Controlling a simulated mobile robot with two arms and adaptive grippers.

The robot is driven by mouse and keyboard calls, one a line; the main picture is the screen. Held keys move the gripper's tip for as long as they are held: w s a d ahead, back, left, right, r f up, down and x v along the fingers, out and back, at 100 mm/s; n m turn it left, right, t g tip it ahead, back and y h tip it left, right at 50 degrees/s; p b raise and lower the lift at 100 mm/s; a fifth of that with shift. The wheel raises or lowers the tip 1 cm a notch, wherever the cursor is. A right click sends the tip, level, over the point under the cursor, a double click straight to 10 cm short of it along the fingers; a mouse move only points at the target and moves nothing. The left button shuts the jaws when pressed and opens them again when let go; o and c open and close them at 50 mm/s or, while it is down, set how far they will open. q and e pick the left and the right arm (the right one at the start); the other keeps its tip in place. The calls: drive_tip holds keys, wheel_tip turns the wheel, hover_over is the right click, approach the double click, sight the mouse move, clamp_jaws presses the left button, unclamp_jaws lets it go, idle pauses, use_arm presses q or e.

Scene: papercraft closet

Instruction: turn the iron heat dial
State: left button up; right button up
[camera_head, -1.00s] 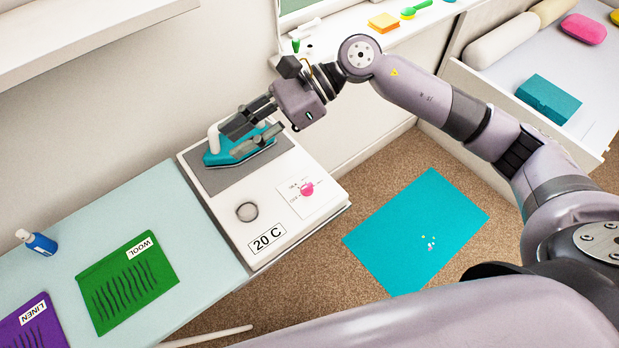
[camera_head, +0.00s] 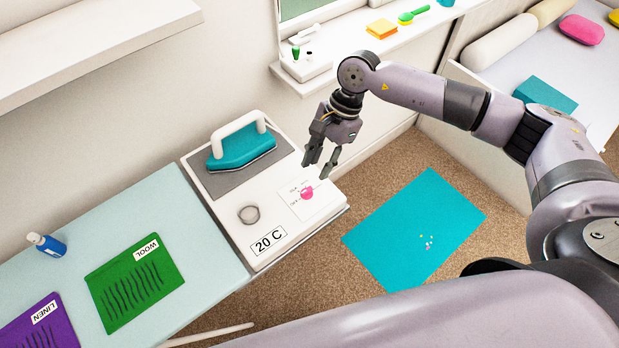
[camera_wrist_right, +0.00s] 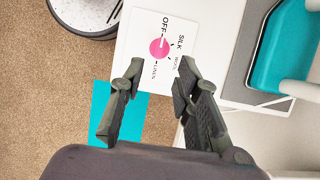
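The pink heat dial (camera_head: 307,193) sits on a white card at the right front of the white ironing station (camera_head: 230,225). In the right wrist view the dial (camera_wrist_right: 159,49) lies ahead of the fingertips, with the labels OFF, SILK and LINEN around it. A teal iron (camera_head: 242,148) with a white handle stands on the grey pad (camera_head: 213,182). A plate on the station reads 20 C (camera_head: 268,241). My right gripper (camera_head: 321,170) is open and empty, pointing down above and just behind the dial; its spread fingers (camera_wrist_right: 158,85) also show in the wrist view. My left gripper is not in view.
Green wool (camera_head: 133,282) and purple linen (camera_head: 40,325) cloths and a blue bottle (camera_head: 47,245) are on the pale table at left. A teal mat (camera_head: 415,230) lies on the floor. A shelf (camera_head: 90,45) overhangs at upper left.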

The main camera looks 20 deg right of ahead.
sight(307, 190)
drive_tip(key=p+x, duration=0.1)
drive_tip(key=x, duration=0.6)
drive_tip(key=shift+a+f+p, duration=0.1)
drive_tip(key=shift+f+p, duration=0.05)
drive_tip(key=shift+p, duration=0.25)
drive_tip(key=shift+c, duration=0.4)
clamp_jaws()
